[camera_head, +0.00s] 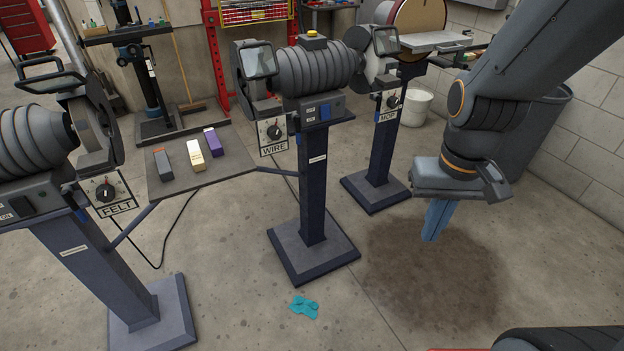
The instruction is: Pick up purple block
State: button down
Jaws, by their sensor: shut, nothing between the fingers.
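The purple block (214,142) is a small upright-looking bar with a pale label on its side. It rests on the dark shelf (232,165) between the two grinder stands, at the right of a short row of blocks. My gripper (433,238) hangs at the right over the stained floor, fingers pointing down, far to the right of the shelf. Its blue fingers are together with nothing between them. The grinder marked WIRE stands between my gripper and the purple block.
A white and tan block (196,155) and a grey block (163,164) share the shelf. The FELT machine (85,180) stands left, the WIRE pedestal (313,190) in the middle, the MOP pedestal (381,155) behind. A teal rag (304,307) lies on the floor. Floor beneath my gripper is clear.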

aim_at(216, 147)
jog(key=u, duration=0.75)
